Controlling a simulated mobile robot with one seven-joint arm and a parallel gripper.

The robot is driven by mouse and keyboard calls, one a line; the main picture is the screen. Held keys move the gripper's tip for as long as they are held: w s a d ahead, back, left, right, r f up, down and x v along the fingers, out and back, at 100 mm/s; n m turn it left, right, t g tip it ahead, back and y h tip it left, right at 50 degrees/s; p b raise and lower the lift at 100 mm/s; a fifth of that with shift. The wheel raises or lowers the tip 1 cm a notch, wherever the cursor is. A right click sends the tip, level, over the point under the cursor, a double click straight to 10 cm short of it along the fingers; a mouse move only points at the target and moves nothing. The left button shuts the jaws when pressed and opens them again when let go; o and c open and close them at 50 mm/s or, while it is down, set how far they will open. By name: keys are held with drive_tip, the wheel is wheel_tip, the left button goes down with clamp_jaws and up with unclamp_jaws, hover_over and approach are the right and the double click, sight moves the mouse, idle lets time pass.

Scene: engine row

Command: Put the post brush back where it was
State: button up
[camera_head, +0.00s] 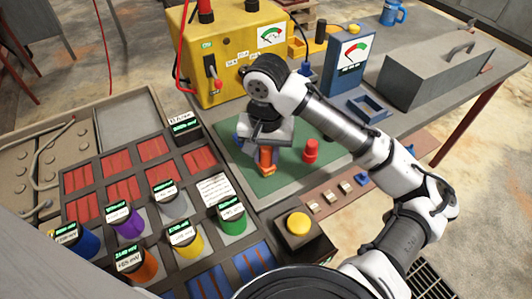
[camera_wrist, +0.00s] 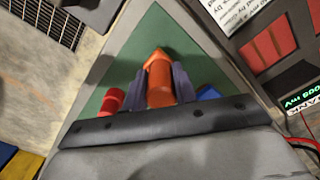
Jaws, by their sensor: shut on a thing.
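My gripper (camera_head: 266,152) is over the green mat (camera_head: 242,172) and points down. It is shut on an orange piece, which I take to be the post brush (camera_head: 266,163); I cannot be sure of its name. In the wrist view the orange piece (camera_wrist: 160,82) sits between the two grey fingers, its pointed end showing past the fingertips. Its lower end is at or just above the mat; I cannot tell if it touches. A red piece (camera_head: 310,151) stands on the mat just right of my gripper. A blue piece (camera_wrist: 207,92) is on the other side, mostly hidden.
A rack (camera_head: 88,207) with red slots and several coloured cells fills the left front. A yellow charger box (camera_head: 222,62) stands behind the mat. A blue meter (camera_head: 347,62), a blue tray (camera_head: 368,108) and a grey toolbox (camera_head: 437,70) are to the right. A yellow button (camera_head: 299,223) is in front.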

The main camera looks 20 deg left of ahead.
drive_tip(key=shift+f, duration=0.2)
drive_tip(key=shift+f, duration=0.15)
drive_tip(key=o, duration=1)
drive_tip(key=shift+c, duration=0.2)
wheel_tip(320, 180, up, 12)
drive_tip(key=shift+r, duration=0.2)
